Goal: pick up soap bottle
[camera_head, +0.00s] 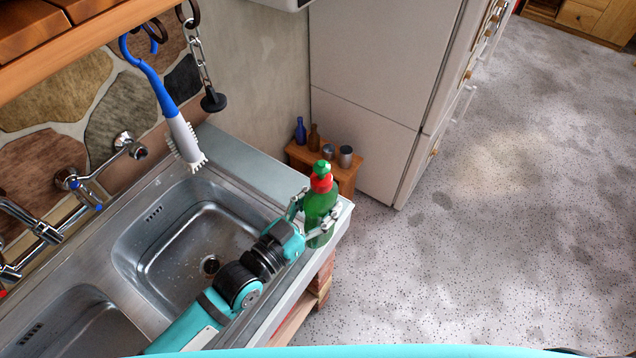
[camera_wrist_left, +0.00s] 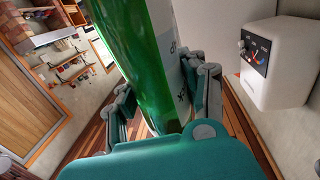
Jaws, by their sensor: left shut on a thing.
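The soap bottle (camera_head: 319,205) is green with a red collar and a green cap. It stands close to upright at the right end of the steel sink counter. My left gripper (camera_head: 318,222) is shut on the bottle's body, with a finger on either side. In the left wrist view the green bottle (camera_wrist_left: 140,55) fills the space between the fingers of the left gripper (camera_wrist_left: 165,110), and part of a white label shows. Whether the bottle's base touches the counter cannot be told. My right gripper is not in view.
A double sink (camera_head: 195,250) lies left of the bottle, with taps on the wall. A blue-handled brush (camera_head: 165,105) and a chained plug (camera_head: 212,100) hang above. A small wooden stand (camera_head: 346,178) with bottles and cups is behind, beside a fridge (camera_head: 375,90). Open floor lies right.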

